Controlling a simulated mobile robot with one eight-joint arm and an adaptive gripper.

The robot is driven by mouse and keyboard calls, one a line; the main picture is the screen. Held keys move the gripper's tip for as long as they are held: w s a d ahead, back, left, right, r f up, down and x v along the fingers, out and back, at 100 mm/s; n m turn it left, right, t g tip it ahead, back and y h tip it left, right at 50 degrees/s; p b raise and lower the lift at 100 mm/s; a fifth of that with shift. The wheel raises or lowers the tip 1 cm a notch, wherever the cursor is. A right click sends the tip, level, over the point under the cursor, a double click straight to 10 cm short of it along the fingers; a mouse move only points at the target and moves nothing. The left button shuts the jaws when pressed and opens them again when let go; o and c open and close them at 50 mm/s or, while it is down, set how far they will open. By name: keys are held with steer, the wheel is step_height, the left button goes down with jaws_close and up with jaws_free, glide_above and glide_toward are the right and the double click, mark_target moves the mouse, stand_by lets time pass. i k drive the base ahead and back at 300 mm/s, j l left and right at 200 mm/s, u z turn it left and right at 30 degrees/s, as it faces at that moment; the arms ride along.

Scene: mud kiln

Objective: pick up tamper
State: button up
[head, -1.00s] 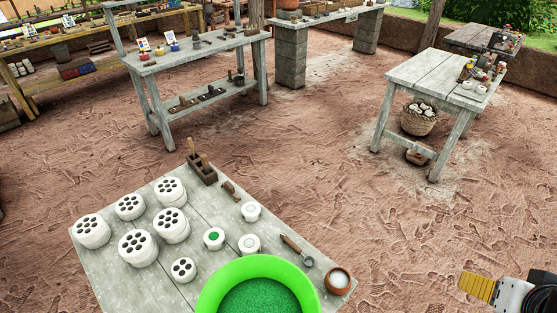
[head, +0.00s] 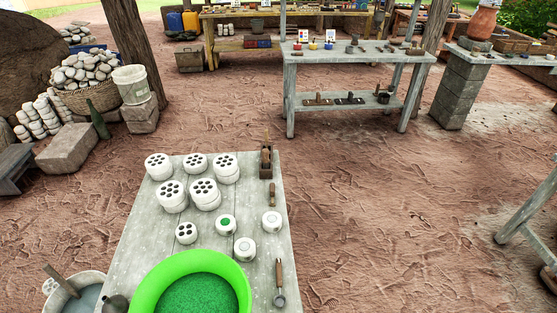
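A small brown wooden tool (head: 272,194) lies on the right side of the near table (head: 135,255), in front of a dark wooden block (head: 266,163) that holds upright tools. It may be the tamper, but it is too small to tell. A scoop with a wooden handle (head: 279,284) lies nearer, by the table's right edge. My gripper is out of view.
The table also bears several white perforated cylinders (head: 204,193), small white pots (head: 245,249) and a green basin (head: 150,285). A bucket (head: 75,295) stands at lower left. Open dirt floor lies right of the table. A grey workbench (head: 360,54) stands beyond.

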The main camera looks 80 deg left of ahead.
mark_target(266, 161)
steer(key=i+j+u, duration=0.2)
steer(key=i+u, duration=0.25)
steer(key=i+j+u, duration=0.15)
steer(key=u, duration=0.3)
steer(key=i+l+u, duration=0.1)
steer(key=i+u, duration=0.3)
steer(key=i+l+u, duration=0.15)
steer(key=i+u, duration=0.3)
steer(key=i+l+u, duration=0.25)
steer(key=u, duration=0.2)
steer(key=i+j+u, duration=0.65)
steer(key=i, duration=0.25)
steer(key=i+j+u, duration=0.3)
steer(key=i, duration=0.15)
steer(key=j, duration=0.1)
steer(key=i+z, duration=0.05)
